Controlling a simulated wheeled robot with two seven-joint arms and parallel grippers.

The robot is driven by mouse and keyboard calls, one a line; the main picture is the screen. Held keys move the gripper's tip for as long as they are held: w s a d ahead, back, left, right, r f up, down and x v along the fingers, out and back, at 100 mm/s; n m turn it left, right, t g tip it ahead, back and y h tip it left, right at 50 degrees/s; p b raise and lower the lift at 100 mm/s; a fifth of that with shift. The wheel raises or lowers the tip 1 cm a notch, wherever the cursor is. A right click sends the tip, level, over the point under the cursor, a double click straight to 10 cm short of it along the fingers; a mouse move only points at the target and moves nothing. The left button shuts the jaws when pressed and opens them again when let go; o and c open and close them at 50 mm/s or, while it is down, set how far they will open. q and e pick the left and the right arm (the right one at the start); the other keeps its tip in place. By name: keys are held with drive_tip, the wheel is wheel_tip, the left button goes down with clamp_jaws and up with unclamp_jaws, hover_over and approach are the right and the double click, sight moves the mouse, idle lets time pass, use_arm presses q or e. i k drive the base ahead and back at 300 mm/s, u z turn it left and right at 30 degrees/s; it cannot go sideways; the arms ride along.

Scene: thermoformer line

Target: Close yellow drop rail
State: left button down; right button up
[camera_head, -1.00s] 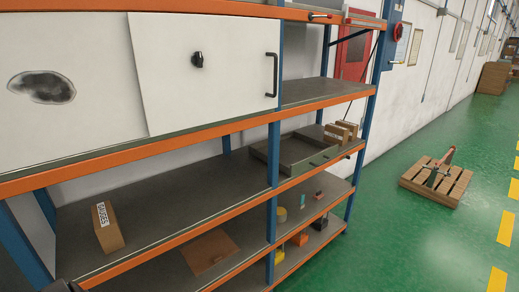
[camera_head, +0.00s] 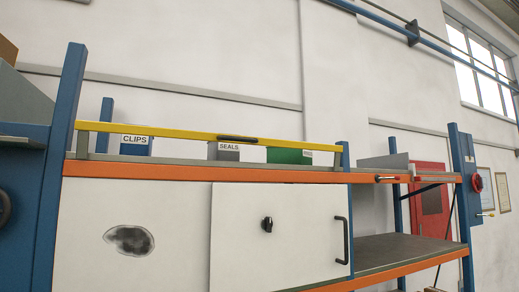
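The yellow drop rail (camera_head: 180,133) is a long thin bar across the front of the top shelf, above the orange beam (camera_head: 180,172). A black handle (camera_head: 237,138) sits near its middle. A short grey upright (camera_head: 84,143) stands under its left end, and its right end is by a blue post. There is a gap between the rail and the beam. Whether it is latched cannot be told. Neither of my grippers can be made out in the view.
Behind the rail stand bins labelled CLIPS (camera_head: 135,148) and SEALS (camera_head: 228,151), and a green bin (camera_head: 288,156). Below is a white panel door (camera_head: 275,240) with a knob and black handle. A red cabinet (camera_head: 430,195) hangs on the wall at right.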

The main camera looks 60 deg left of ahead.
sight(83, 128)
drive_tip(key=i, duration=0.25)
drive_tip(key=u, duration=0.85)
